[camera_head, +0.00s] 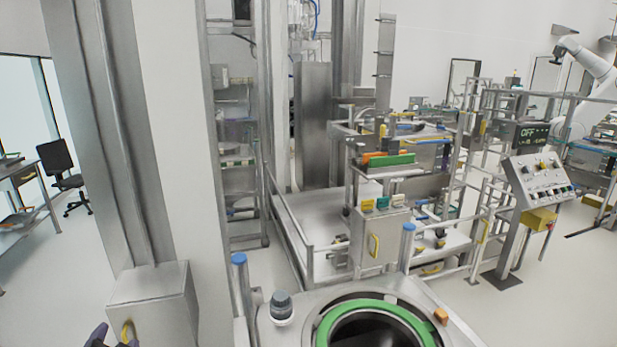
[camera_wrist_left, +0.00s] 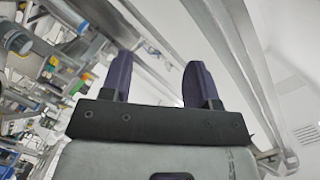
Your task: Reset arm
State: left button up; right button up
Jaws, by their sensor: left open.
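My left gripper (camera_wrist_left: 160,85) shows in the left wrist view with its two dark purple fingers spread wide apart and nothing between them. In the head view only the tips of the left gripper (camera_head: 112,337) show, dark purple, at the bottom edge left of centre. They appear in front of or close to a grey metal box (camera_head: 155,300) with a yellow handle at the foot of a column. How far apart they are cannot be told. My right gripper is not in view.
A round opening with a green ring (camera_head: 330,318) is at bottom centre, near blue-capped posts (camera_head: 239,259). A control panel (camera_head: 540,180) stands right. Metal railings and machinery fill the middle. A white robot arm (camera_head: 590,65) is at far right. Open floor lies at left, with a chair (camera_head: 62,165).

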pick_arm(q)
jog(key=s+d+f+n+g+h, duration=0.1)
jog(key=s+d+f+g+h, duration=0.2)
jog(key=s+d+f, duration=0.35)
jog(key=s+d+f+g+h, duration=0.2)
jog(key=s+d+f+h, duration=0.1)
jog(key=s+f, duration=0.55)
jog(key=s+d+f+n+g+h, duration=0.1)
jog(key=s+d+f+g, duration=0.15)
jog(key=s+f, duration=0.6)
jog(key=s+d+f+n+g, duration=0.15)
jog(key=s+f+g, duration=0.25)
jog(key=s+f, duration=0.45)
notch_tip(320, 180, up, 24)
jog(key=p, duration=2.3)
jog(key=shift+f, duration=0.15)
